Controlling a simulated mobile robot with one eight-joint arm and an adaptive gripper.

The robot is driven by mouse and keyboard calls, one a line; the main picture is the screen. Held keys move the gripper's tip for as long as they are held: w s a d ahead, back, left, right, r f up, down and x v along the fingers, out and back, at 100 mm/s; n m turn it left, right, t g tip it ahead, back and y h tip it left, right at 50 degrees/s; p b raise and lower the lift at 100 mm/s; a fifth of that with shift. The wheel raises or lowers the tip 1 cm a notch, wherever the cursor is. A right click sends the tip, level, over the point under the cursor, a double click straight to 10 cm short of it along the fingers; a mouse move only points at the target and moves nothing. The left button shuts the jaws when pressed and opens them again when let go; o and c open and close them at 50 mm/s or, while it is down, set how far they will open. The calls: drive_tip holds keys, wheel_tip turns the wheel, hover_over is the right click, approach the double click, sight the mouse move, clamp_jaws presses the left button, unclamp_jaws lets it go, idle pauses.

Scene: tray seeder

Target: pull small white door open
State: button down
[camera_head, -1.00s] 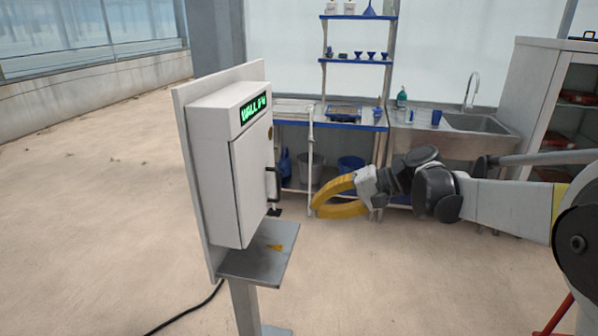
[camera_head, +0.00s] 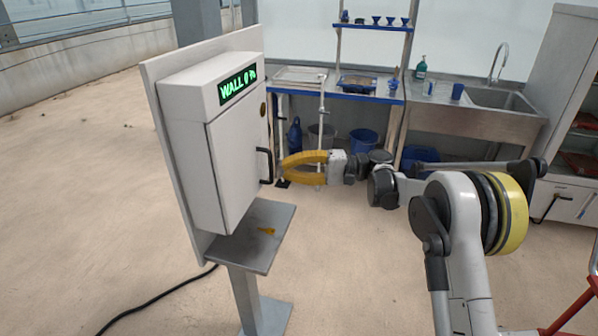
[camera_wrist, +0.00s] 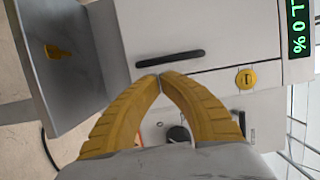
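The small white door (camera_head: 238,160) is on the front of a white wall box and looks closed. Its black bar handle (camera_head: 264,165) stands upright near the door's right edge. In the wrist view the handle (camera_wrist: 170,58) lies sideways, in full sight, just beyond my fingertips. My gripper (camera_head: 284,168) has two yellow curved fingers and is just right of the handle. In the wrist view its fingertips (camera_wrist: 159,76) meet, with nothing seen held between them. I cannot tell whether the tips touch the handle.
A green display (camera_head: 238,84) is above the door, and a yellow lock (camera_wrist: 246,79) is beside it. A grey shelf (camera_head: 262,248) with a small yellow item juts out below. A black cable (camera_head: 150,300) lies on the floor. A sink bench (camera_head: 480,120) is behind.

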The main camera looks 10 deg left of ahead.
sight(261, 169)
drive_tip(key=shift+b+x, duration=0.4)
drive_tip(key=shift+x, duration=1.6)
drive_tip(key=shift+d, duration=0.15)
